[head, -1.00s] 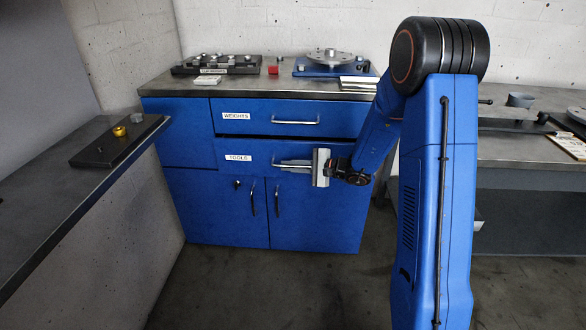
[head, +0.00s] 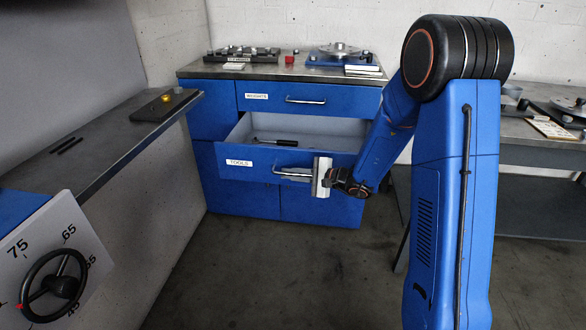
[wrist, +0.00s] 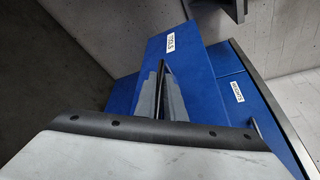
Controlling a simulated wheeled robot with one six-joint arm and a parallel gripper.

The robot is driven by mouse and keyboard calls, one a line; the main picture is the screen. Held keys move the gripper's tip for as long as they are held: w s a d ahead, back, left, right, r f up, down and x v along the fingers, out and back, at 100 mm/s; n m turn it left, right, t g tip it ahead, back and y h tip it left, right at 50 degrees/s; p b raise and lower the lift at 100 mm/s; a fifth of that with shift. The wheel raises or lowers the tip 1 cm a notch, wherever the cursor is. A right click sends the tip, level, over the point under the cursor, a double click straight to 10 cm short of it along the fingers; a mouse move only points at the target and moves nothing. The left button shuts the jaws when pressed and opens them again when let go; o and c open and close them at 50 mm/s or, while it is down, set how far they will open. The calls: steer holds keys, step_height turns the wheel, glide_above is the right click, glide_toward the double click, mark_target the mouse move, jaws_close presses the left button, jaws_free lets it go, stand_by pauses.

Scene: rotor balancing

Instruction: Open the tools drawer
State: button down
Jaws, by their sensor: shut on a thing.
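My gripper (head: 310,176) is at the right part of the drawer front, shut on the bar handle (head: 289,174). In the wrist view, the blue drawer front with its TOOLS label (wrist: 171,45) lies beyond my gripper (wrist: 163,105); the gripper body hides part of the handle.
The weights drawer (head: 262,97) above is shut. The cabinet top (head: 215,70) holds a dark block with weights (head: 243,55) and a blue turntable (head: 340,55). A bench (head: 100,140) runs at left, with a handwheel (head: 55,287) in front. The floor (head: 290,270) ahead is clear.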

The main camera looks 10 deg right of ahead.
steer(key=shift+s+a, duration=0.2)
steer(key=shift+s, duration=0.45)
steer(key=shift+s+a, duration=0.2)
steer(key=shift+s, duration=0.45)
steer(key=c, duration=1.8)
jaws_free()
steer(key=shift+c, duration=0.2)
steer(key=v, duration=1.7)
steer(key=shift+s+d+r, duration=0.1)
steer(key=shift+s+d, duration=0.05)
